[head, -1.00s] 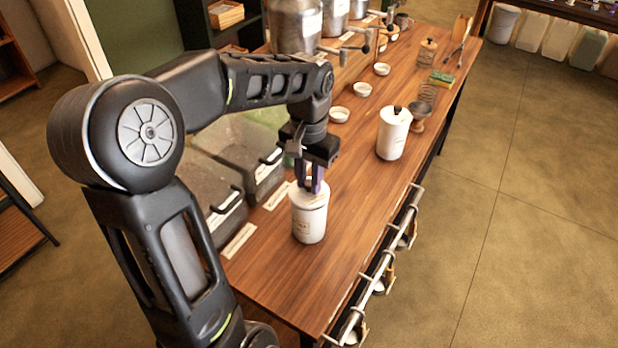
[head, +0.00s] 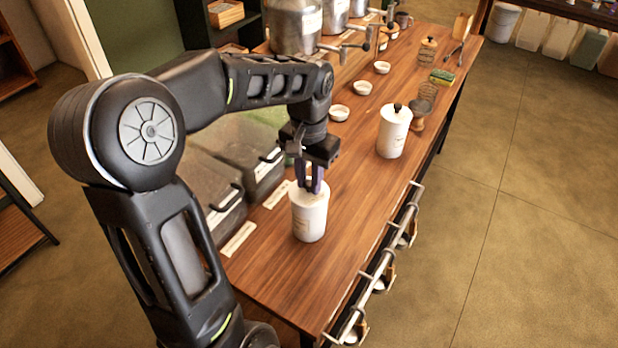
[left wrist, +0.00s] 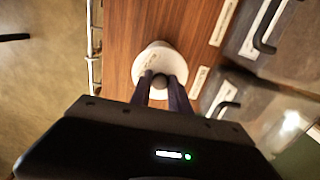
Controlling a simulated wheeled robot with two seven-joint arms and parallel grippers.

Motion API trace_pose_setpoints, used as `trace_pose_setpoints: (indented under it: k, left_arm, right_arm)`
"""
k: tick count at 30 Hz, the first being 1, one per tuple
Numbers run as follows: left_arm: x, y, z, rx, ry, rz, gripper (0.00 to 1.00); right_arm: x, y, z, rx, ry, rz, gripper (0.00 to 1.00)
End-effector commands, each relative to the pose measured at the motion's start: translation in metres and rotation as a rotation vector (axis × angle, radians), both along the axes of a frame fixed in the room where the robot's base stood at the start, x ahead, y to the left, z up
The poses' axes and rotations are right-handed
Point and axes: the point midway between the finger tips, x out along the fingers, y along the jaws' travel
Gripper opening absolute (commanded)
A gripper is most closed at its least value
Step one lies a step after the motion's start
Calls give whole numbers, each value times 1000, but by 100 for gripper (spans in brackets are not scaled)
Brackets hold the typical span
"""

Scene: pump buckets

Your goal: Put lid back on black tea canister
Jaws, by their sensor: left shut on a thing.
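A white canister (head: 310,222) with a small label stands upright on the wooden counter (head: 290,283). My left gripper (head: 311,190) points straight down at its top, with its fingers close together. In the left wrist view the fingers (left wrist: 161,88) are shut on the dark round knob (left wrist: 159,81) of a white lid (left wrist: 152,58). The lid is over the canister's mouth; I cannot tell whether it is fully seated. A second white canister (head: 392,136) with a black knob stands further back to the right, its lid on. My right gripper does not show.
Dark bins with clear lids (head: 212,190) line the counter's left side. Small white bowls (head: 362,88), a sponge (head: 442,77) and metal dispensers (head: 296,25) are further back. A rail with hanging scoops (head: 372,285) runs along the right edge. The counter's front is clear.

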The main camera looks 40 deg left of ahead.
Motion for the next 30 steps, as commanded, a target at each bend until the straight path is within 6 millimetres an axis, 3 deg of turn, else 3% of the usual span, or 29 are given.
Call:
trace_pose_setpoints:
  k: [6,7,9,15,21,30]
  left_arm:
    - [0,0,0,0,0,0,3]
    - [0,0,0,0,0,0,25]
    - [0,0,0,0,0,0,30]
    - [0,0,0,0,0,0,47]
    - [0,0,0,0,0,0,49]
    - [0,0,0,0,0,0,70]
  right_arm:
    - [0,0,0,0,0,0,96]
    - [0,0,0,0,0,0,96]
    - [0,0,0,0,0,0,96]
    - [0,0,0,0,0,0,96]
    - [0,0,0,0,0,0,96]
    - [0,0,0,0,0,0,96]
